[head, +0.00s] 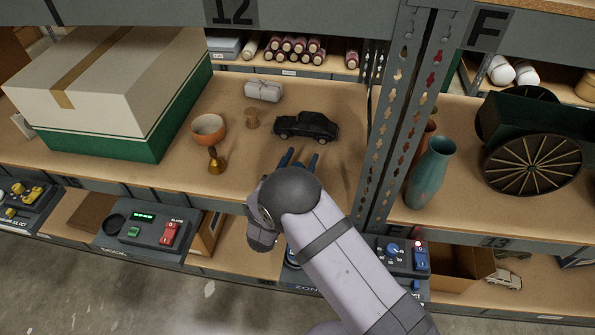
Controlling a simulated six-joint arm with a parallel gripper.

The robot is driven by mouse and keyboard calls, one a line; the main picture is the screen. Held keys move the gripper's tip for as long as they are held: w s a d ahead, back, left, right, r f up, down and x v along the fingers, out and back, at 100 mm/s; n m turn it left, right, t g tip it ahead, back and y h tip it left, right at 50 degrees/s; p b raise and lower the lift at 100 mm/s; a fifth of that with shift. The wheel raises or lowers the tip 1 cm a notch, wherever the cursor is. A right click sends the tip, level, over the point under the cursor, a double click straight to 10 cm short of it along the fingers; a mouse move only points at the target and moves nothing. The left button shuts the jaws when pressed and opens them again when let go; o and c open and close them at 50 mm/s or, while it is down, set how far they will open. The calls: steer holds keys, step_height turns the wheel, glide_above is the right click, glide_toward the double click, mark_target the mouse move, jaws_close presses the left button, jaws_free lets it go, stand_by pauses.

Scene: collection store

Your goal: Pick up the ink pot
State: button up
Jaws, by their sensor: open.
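I cannot make out a clear ink pot on the shelf (345,185); my arm hides part of the board. A small tan, spool-like piece (252,118) stands upright near the middle, left of the black toy car (306,126). My gripper (299,160) is open over the shelf, just in front of the car, with its blue fingers partly hidden by my wrist. Nothing can be seen between the fingers.
An orange bowl (208,128), a brass hand bell (215,161) and a white bundle (263,91) stand to the left. A large lidded box (110,80) fills the far left. A perforated post (405,115) and a teal vase (431,172) are on the right.

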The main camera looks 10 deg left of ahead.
steer(key=shift+w+d, duration=0.15)
steer(key=shift+w, duration=0.65)
jaws_close()
step_height(320, 180, up, 10)
stand_by(0.4)
